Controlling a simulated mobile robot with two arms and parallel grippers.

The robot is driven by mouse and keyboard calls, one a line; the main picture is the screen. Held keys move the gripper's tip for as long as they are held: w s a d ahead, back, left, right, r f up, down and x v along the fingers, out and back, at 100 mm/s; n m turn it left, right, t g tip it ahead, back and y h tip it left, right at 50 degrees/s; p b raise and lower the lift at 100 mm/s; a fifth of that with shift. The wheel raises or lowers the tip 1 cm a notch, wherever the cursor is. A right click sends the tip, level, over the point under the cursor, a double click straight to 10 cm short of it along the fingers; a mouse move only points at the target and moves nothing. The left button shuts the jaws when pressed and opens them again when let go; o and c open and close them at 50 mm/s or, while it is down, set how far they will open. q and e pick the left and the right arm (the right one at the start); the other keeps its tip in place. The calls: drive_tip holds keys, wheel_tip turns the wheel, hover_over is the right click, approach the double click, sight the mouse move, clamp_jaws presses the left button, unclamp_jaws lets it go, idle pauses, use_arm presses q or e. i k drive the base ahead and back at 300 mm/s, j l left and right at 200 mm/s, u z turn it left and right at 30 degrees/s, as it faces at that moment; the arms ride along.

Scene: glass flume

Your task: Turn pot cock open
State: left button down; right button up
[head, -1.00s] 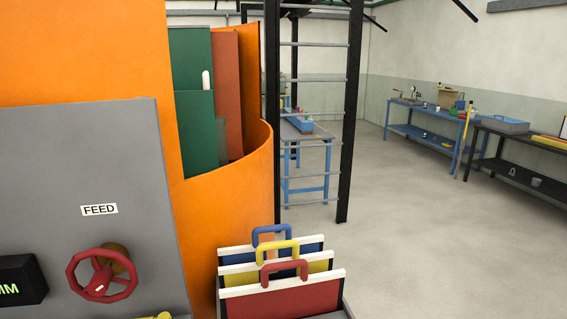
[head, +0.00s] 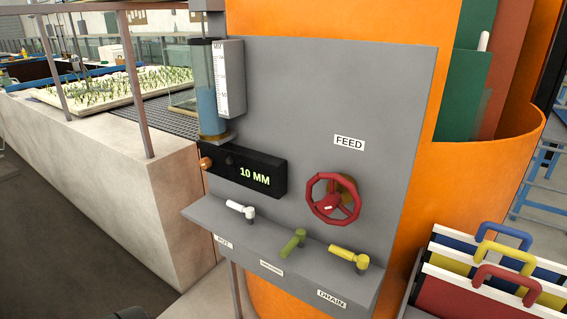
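Three cocks stand in a row on the sloping ledge of a grey panel (head: 300,95). The leftmost cock (head: 241,210) has a white lever pointing left; the small label (head: 223,242) below it seems to read POT. The middle cock (head: 292,243) has a green lever that points towards the front left, above a label too small to read. The right cock (head: 348,257) has a yellow lever pointing left, above a DRAIN label (head: 331,298). Neither of my grippers is in view.
A red FEED handwheel (head: 332,198) sits above the cocks. Left of it are a black display (head: 232,172) reading 10 MM and a glass cylinder (head: 206,90) holding blue liquid. A rack of coloured boards (head: 484,275) stands at the right. A concrete-sided basin (head: 115,190) runs along the left.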

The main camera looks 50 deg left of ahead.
sight(249, 211)
drive_tip(key=u, duration=1.8)
